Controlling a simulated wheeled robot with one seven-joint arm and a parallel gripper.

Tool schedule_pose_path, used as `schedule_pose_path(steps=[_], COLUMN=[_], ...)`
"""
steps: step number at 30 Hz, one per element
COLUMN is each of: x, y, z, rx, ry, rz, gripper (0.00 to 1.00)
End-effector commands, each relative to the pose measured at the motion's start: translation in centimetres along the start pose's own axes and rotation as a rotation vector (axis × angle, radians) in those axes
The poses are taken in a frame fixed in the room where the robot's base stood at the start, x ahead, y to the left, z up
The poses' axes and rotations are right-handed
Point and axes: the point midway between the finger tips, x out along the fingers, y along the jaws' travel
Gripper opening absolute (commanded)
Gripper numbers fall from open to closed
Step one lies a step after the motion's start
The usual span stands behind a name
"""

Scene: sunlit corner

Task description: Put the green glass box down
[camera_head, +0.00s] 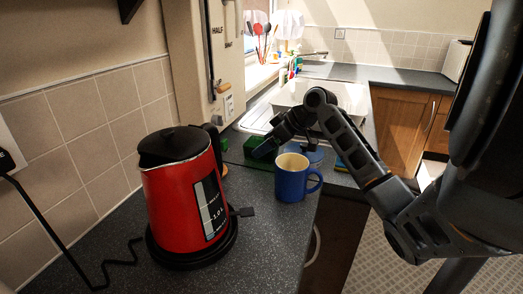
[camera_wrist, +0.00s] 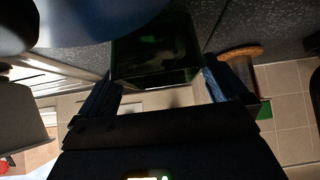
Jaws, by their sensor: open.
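The green glass box (camera_head: 252,148) is on the dark worktop behind the blue mug, partly hidden by my gripper (camera_head: 266,149). In the wrist view the box (camera_wrist: 155,50) is dark green and see-through, and lies between my two open fingers (camera_wrist: 168,90). It appears to rest on the speckled worktop (camera_wrist: 222,22). Whether either finger still touches it is hard to tell.
A blue mug (camera_head: 292,180) stands close in front of my gripper. A red kettle (camera_head: 186,200) stands at the left, and a white sink (camera_head: 343,96) lies behind. The worktop's right edge drops to a cabinet. Bare worktop (camera_head: 262,240) shows right of the kettle.

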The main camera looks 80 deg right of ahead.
Motion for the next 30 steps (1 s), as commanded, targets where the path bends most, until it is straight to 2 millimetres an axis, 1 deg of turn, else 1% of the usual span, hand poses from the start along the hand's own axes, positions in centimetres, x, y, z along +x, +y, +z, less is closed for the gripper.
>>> schedule_pose_path(steps=[3, 9, 26, 27, 30], x=[0.63, 0.68, 0.60, 0.60, 0.60], y=[0.00, 0.00, 0.01, 0.01, 0.01], z=[0.01, 0.02, -0.02, -0.02, -0.02], rx=[-0.001, -0.001, -0.001, -0.001, -0.001], ry=[0.000, 0.000, 0.001, 0.001, 0.001], rz=[0.001, 0.001, 0.001, 0.001, 0.001], gripper=[1.00, 1.00, 0.46, 0.44, 0.44])
